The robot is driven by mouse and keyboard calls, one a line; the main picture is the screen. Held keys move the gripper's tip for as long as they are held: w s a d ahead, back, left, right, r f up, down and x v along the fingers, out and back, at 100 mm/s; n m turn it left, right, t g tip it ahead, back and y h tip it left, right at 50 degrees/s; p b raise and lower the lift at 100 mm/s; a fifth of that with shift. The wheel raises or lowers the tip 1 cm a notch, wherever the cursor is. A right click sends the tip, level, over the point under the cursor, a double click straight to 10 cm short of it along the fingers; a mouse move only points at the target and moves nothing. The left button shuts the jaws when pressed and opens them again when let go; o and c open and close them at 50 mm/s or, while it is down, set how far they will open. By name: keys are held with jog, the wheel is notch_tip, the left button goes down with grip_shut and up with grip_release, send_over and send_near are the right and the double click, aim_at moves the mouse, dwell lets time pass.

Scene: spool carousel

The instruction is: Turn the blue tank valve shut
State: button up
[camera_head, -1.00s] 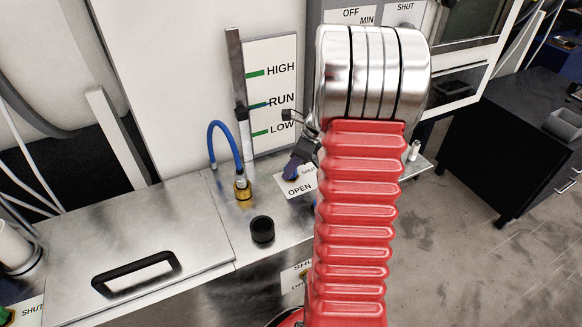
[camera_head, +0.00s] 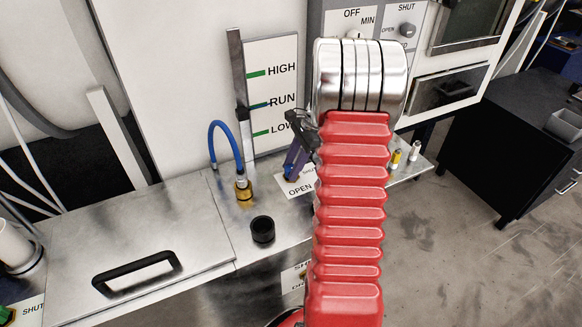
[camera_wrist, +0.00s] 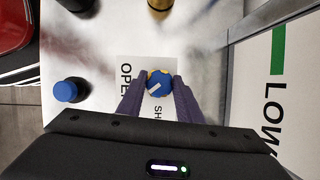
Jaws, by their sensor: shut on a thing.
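The blue tank valve (camera_wrist: 159,82) is a small round blue knob with a white pointer mark and some yellow at its edge, seen from above in the wrist view. It sits on a white label plate (camera_wrist: 142,66) reading OPEN, with a partly covered SHUT. The white mark lies aslant. My gripper (camera_wrist: 160,81) has its two purple fingers on either side of the knob, shut on it. In the head view, my gripper (camera_head: 293,162) is partly hidden behind my red arm; the knob is hidden there.
A brass fitting (camera_head: 243,190) with a blue hose and a black cup (camera_head: 262,230) stand close on the metal bench. A blue-capped black cylinder (camera_wrist: 66,91) is near the valve in the wrist view. The HIGH/RUN/LOW panel (camera_head: 270,85) rises behind.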

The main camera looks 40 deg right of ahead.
aim_at(291, 166)
jog(key=n, duration=0.2)
jog(key=n+g, duration=0.2)
jog(key=n, duration=0.1)
jog(key=shift+w+d+n, duration=0.15)
jog(key=shift+w+n, duration=0.15)
jog(key=n+g, duration=0.1)
jog(key=n, duration=0.3)
jog(key=shift+w+n+g, duration=0.1)
jog(key=shift+n+g, duration=0.3)
jog(key=shift+r, duration=0.1)
jog(key=o, duration=0.8)
jog(key=shift+o, duration=1.2)
notch_tip(291, 166, up, 10)
